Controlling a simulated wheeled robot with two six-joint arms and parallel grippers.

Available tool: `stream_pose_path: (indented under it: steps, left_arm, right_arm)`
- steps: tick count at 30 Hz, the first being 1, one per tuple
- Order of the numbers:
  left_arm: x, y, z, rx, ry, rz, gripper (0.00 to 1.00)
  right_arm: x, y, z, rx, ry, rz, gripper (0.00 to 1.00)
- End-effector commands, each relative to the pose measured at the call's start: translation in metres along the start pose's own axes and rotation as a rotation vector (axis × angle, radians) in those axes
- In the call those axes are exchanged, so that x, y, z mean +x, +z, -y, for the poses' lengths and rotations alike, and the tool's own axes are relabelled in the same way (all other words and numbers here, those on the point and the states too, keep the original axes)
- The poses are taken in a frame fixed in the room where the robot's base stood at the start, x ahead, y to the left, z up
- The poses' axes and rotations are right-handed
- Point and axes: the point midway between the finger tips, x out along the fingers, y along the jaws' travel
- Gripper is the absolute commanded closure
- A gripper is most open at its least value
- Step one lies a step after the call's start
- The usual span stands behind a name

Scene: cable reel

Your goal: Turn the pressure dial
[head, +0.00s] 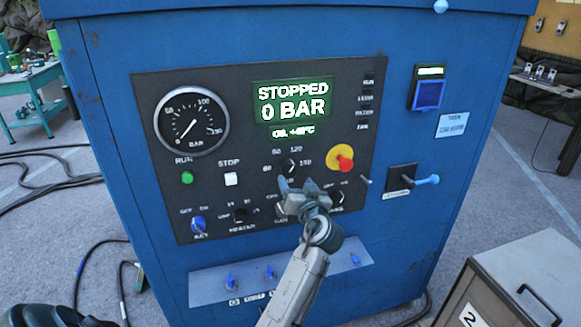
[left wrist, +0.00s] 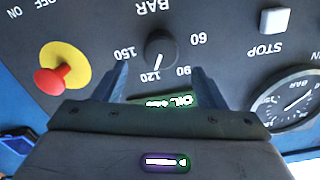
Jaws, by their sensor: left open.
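The pressure dial (head: 289,166) is a small black knob on the dark control panel, with numbers from 60 to 150 around it. In the left wrist view the knob (left wrist: 161,47) appears upside down, its white mark pointing close to 120. My left gripper (head: 295,187) is just below the dial in the head view. In the left wrist view its two fingers (left wrist: 159,70) are spread to either side of the knob's line, with the knob a little beyond the tips. No contact is visible. My right gripper is not in view.
The display (head: 292,102) reads STOPPED, 0 BAR. A round gauge (head: 191,121) has its needle near zero. A red stop button (head: 345,162) on yellow sits right of the dial, and a white stop button (head: 231,179) left. Switches lie below. A grey cabinet (head: 520,285) stands at lower right.

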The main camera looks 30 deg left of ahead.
Motion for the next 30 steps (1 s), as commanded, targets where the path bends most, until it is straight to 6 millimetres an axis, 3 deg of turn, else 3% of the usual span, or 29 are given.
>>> stream_pose_path:
  steps: [3,9,22,29,30]
  left_arm:
    - [0.025,-0.006,0.002,0.006,-0.003,-0.001,0.36]
    - [0.053,-0.004,0.001,0.003,-0.001,-0.001,0.36]
    - [0.064,0.000,0.001,0.001,-0.001,0.000,0.36]
    - [0.064,0.000,0.001,0.001,-0.001,0.000,0.79]
    - [0.064,0.000,0.001,0.001,-0.001,0.000,0.80]
  right_arm:
    - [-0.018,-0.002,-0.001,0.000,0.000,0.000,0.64]
    - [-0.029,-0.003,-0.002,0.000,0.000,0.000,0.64]
    - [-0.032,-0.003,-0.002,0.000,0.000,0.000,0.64]
    - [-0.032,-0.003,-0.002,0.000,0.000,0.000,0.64]
    - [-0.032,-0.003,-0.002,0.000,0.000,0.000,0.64]
